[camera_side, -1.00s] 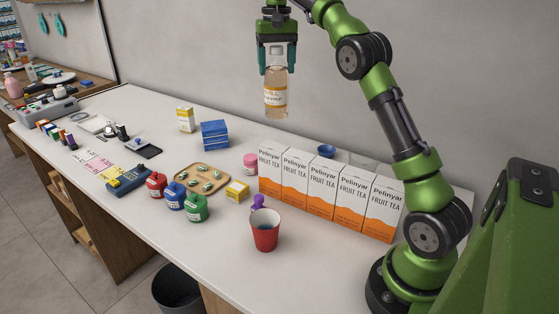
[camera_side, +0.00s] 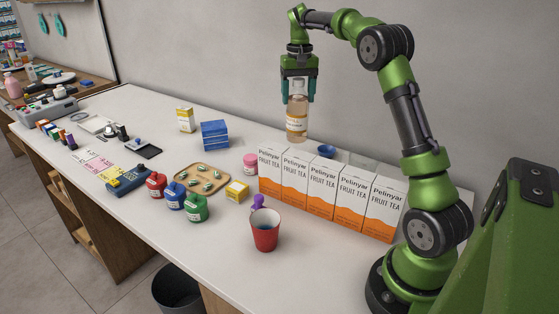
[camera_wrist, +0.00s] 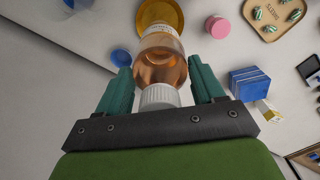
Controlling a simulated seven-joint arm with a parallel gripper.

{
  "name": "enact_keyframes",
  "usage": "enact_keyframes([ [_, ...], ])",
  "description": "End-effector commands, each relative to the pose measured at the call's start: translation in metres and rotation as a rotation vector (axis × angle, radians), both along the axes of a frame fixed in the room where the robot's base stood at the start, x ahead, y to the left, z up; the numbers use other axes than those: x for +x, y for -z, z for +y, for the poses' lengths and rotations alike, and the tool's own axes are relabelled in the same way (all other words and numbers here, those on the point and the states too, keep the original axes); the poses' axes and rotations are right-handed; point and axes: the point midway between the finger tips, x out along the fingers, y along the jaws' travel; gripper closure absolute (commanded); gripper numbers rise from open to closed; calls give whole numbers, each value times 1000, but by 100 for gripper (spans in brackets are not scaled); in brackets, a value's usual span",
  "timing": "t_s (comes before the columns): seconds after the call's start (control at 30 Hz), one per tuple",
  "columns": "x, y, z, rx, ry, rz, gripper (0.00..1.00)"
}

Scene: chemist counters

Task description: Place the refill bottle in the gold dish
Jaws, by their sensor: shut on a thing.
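The refill bottle (camera_side: 297,119) is a clear bottle of amber liquid with a white and orange label. My gripper (camera_side: 299,97) is shut on its upper part and holds it upright, in the air above the back of the counter, over the tea boxes. In the wrist view the bottle (camera_wrist: 160,68) sits between the two green fingers, its white cap towards me. The gold dish (camera_wrist: 144,14) shows at the top of the wrist view, just beyond the bottle and partly covered by it. In the side view I cannot see the dish; the tea boxes stand in front of that area.
A row of several Pelinyar tea boxes (camera_side: 307,184) stands below and in front of the bottle. A pink jar (camera_side: 250,163), a small blue bowl (camera_side: 326,150) and a blue box stack (camera_side: 215,134) are near. A red cup (camera_side: 265,234) stands at the front.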

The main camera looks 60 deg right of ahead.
Motion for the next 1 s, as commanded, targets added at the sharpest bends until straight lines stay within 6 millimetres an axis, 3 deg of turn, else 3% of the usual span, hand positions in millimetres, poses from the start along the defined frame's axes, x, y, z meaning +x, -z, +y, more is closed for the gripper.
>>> enact_keyframes([
  [0.4, 0, 65, 0, -1, 0, -1, 100],
  [0.8, 0, 110, 0, -1, 0, -1, 100],
  [1.0, 0, 114, 0, -2, 1, -4, 100],
])
